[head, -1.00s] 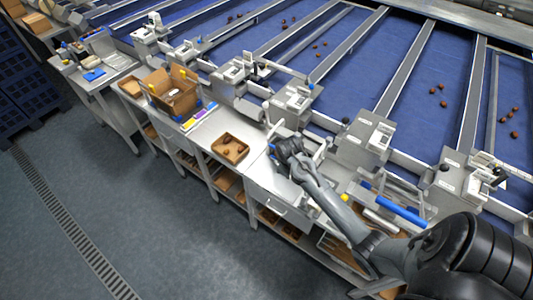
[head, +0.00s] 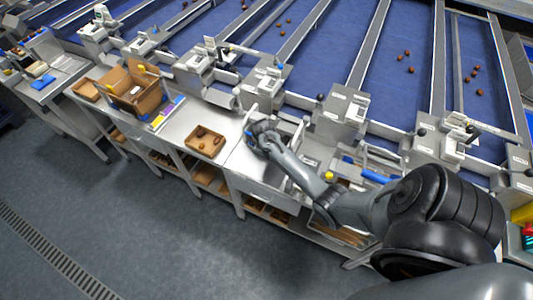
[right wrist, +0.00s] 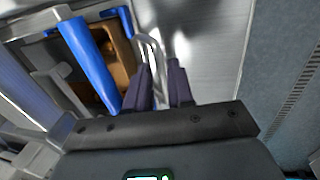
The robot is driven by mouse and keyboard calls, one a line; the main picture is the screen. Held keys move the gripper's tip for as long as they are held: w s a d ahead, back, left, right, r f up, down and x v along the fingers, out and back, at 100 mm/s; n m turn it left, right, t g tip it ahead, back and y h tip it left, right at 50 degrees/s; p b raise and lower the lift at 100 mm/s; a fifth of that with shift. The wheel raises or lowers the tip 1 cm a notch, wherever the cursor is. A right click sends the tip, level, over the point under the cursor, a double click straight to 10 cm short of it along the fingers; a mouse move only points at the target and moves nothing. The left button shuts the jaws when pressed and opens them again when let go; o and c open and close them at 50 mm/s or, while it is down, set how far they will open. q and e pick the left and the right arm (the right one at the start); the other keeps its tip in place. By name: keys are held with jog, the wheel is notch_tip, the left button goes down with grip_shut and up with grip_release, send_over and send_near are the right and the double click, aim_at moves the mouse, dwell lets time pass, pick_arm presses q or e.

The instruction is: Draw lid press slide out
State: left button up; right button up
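My right gripper (head: 262,140) is over the metal bench, beside a small metal frame (head: 250,118) with a blue part. In the right wrist view its two dark fingers (right wrist: 160,82) point away from the camera with a narrow gap between them. A curved silver handle (right wrist: 153,55) runs into that gap; whether the fingers press on it is unclear. A thick blue bar (right wrist: 90,62) lies just left of the fingers, over a brown box. A blue bar (head: 372,174) also shows right of my forearm in the head view; I cannot tell if it is the same one. My left gripper is out of view.
A brown tray (head: 205,142) with dates sits on the bench left of the gripper. An open carton (head: 134,92) stands farther left. Blue conveyor lanes (head: 335,45) with loose dates run behind a row of grey machines (head: 344,108). The floor in front is clear.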

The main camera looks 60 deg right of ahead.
jog(key=shift+d+f, duration=0.1)
jog(key=shift+f, duration=0.55)
grip_shut()
dwell(1.1)
